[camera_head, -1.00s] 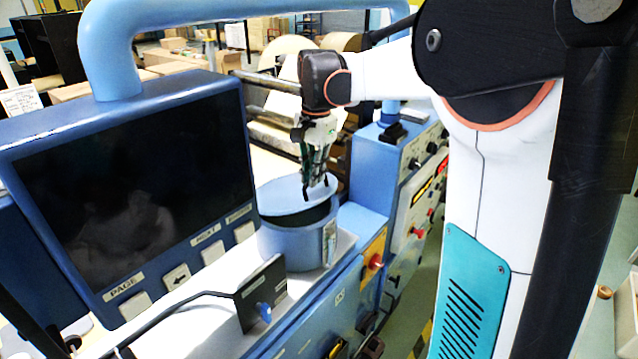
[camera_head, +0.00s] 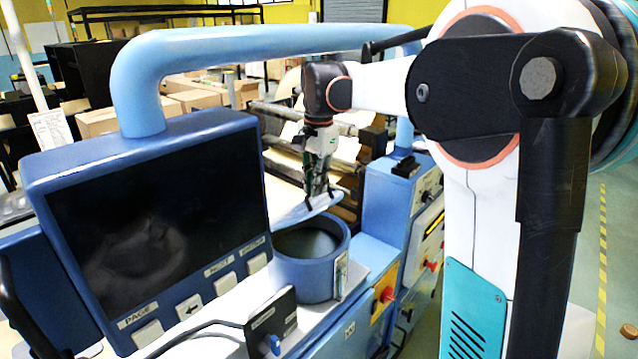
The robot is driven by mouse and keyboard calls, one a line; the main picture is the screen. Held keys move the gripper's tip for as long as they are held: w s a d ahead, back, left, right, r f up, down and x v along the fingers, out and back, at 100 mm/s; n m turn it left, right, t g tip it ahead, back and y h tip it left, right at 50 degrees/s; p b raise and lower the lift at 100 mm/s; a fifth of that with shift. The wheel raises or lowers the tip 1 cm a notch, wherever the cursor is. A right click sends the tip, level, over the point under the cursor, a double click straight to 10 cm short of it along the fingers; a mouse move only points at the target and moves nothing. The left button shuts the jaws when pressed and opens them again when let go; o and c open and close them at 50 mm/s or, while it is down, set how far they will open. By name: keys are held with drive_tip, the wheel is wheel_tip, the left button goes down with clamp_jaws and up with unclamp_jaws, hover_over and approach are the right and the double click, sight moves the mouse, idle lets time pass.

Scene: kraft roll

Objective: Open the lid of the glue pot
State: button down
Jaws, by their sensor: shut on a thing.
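The glue pot (camera_head: 304,276) is a round blue pot on the white ledge to the right of the screen panel. Its dark inside shows through the open top. The light blue lid (camera_head: 299,214) is raised above the far side of the pot and tilted. Whether the lid still touches the pot at its far edge I cannot tell. My gripper (camera_head: 317,207) points down at the lid's right part and is shut on it. The fingertips partly hide the spot where they hold.
A blue screen panel (camera_head: 150,215) with page buttons stands left of the pot under a thick blue tube frame (camera_head: 250,55). A black bracket with a blue knob (camera_head: 272,343) is in front. A blue control cabinet (camera_head: 385,205) stands to the right.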

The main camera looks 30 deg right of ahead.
drive_tip(key=c, duration=1.8)
unclamp_jaws()
drive_tip(key=shift+w+a+f, duration=0.15)
drive_tip(key=shift+w+a, duration=0.05)
drive_tip(key=shift+w, duration=0.05)
drive_tip(key=shift+o, duration=0.6)
drive_tip(key=shift+w+a+f, duration=0.1)
drive_tip(key=shift+w+f, duration=0.05)
drive_tip(key=shift+w, duration=0.25)
drive_tip(key=shift+s, duration=0.2)
